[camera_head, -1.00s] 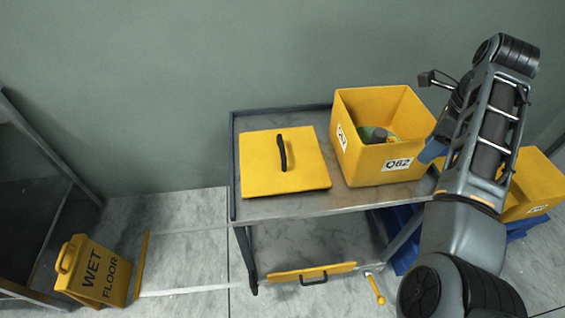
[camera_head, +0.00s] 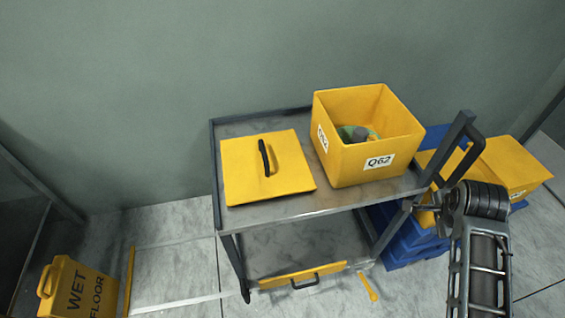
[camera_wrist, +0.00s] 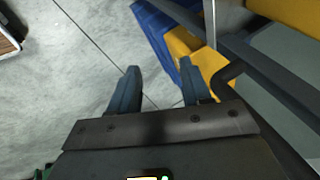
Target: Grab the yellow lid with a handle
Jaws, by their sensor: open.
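The yellow lid (camera_head: 240,172) is a flat square panel with a black bar handle (camera_head: 265,158) across its middle. It lies on the left part of the cart's top shelf in the head view. A second yellow panel with a dark handle (camera_head: 304,275) shows low at the cart's lower shelf, partly hidden. My gripper (camera_wrist: 158,92) shows in the wrist view, open and empty, its two fingers apart above the floor beside the cart's dark frame. In the head view my arm is at the lower right, away from the lid, and the fingers are hard to make out.
An open yellow box marked Q62 (camera_head: 378,162) stands right of the lid with items inside. The metal cart (camera_head: 300,207) has a raised handle (camera_head: 460,140) at right. Blue crates (camera_head: 415,248) and another yellow box (camera_head: 510,168) stand beyond. A wet floor sign (camera_head: 80,288) stands lower left.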

